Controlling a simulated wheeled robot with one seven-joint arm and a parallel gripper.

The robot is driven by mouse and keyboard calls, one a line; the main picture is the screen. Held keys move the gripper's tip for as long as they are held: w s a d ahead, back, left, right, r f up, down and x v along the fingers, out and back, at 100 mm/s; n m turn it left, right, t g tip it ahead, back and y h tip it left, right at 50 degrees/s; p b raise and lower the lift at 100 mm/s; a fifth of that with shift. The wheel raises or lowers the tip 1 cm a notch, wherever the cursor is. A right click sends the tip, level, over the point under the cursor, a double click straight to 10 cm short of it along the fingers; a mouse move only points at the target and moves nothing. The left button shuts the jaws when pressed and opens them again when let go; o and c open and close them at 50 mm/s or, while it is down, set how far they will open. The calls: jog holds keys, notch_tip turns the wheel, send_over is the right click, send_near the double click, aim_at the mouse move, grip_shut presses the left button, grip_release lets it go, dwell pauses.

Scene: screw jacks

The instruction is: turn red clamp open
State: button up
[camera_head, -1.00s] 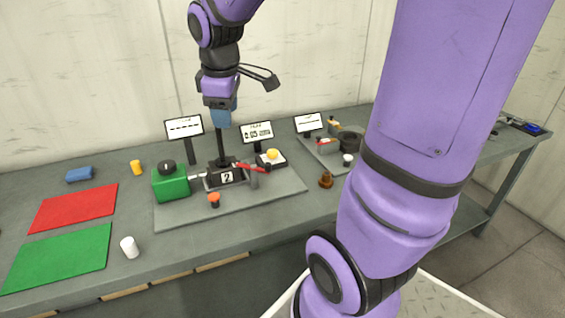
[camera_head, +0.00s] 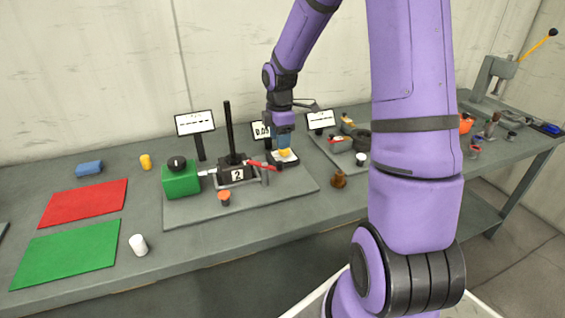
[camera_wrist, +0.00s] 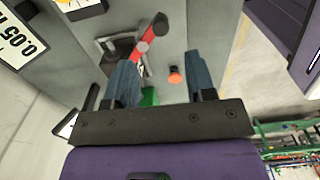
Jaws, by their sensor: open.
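The red clamp handle (camera_head: 263,166) sticks out to the right of the black fixture marked 2 (camera_head: 237,173) on the grey plate. It also shows in the wrist view (camera_wrist: 141,47), black-tipped, running down behind one blue finger. My gripper (camera_head: 284,146) is open and empty, just behind and right of the handle, over the small scale (camera_head: 283,160) with a yellow top. In the wrist view the two blue fingers of my gripper (camera_wrist: 161,80) are apart, with nothing between them. I cannot tell the gap between fingers and handle.
A green box (camera_head: 181,181) with a black knob stands left of the fixture. An orange-topped knob (camera_head: 224,197) is on the plate in front. A tall black post (camera_head: 229,128) and upright displays (camera_head: 195,123) rise behind. A brown piece (camera_head: 338,179) is at the right.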

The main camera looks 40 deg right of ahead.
aim_at(280, 162)
notch_tip(280, 162, down, 9)
jog(key=shift+f, duration=0.1)
dwell(0.3)
jog(key=shift+a, duration=0.1)
jog(key=c, duration=0.9)
